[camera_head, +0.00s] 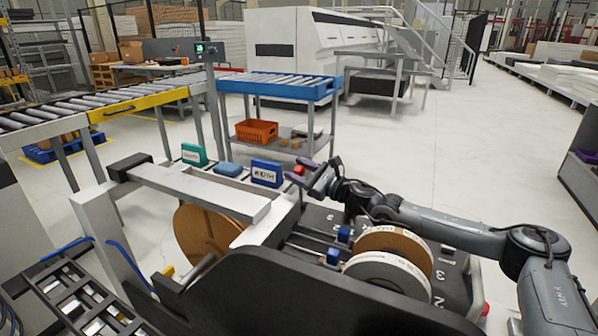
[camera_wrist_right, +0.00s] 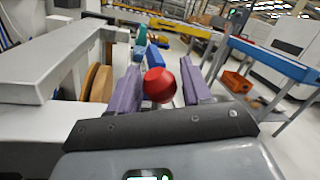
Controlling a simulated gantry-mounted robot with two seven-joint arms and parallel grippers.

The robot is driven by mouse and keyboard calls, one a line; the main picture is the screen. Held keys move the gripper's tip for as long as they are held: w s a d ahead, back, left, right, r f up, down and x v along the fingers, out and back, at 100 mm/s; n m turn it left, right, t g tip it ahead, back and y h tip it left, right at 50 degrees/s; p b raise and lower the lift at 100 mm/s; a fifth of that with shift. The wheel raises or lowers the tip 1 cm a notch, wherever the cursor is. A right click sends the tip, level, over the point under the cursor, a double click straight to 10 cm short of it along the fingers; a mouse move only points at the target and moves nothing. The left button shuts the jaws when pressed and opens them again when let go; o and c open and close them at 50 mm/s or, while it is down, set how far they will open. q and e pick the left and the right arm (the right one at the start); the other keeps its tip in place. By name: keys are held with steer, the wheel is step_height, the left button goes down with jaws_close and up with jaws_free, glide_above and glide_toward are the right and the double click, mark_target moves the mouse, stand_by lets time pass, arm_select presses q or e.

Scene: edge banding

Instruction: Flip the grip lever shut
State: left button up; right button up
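A round red knob (camera_head: 299,170) shows at the machine's back edge, beside the blue boxes; I take it for the end of the grip lever, whose shaft is hidden. My right gripper (camera_head: 312,174) reaches it from the right with its purple fingers spread. In the right wrist view, the red knob (camera_wrist_right: 160,85) lies between the two purple fingers of my right gripper (camera_wrist_right: 160,88). A narrow gap shows on its right side; whether the left finger touches it I cannot tell. My left gripper is in neither view.
A brown roll (camera_head: 394,246) and a white roll (camera_head: 387,276) stand below my right arm. A grey beam (camera_head: 200,190) crosses the machine to the left. Blue box (camera_head: 266,173) and green box (camera_head: 194,155) stand behind it. Open floor lies to the right.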

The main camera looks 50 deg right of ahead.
steer(key=shift+o, duration=0.5)
steer(key=shift+s+d+f, duration=0.15)
steer(key=shift+s, duration=0.55)
steer(key=s+p, duration=0.3)
steer(key=s, duration=0.6)
steer(key=shift+s+d+f+p, duration=0.15)
steer(key=shift+f+p, duration=0.2)
steer(key=shift+f, duration=0.1)
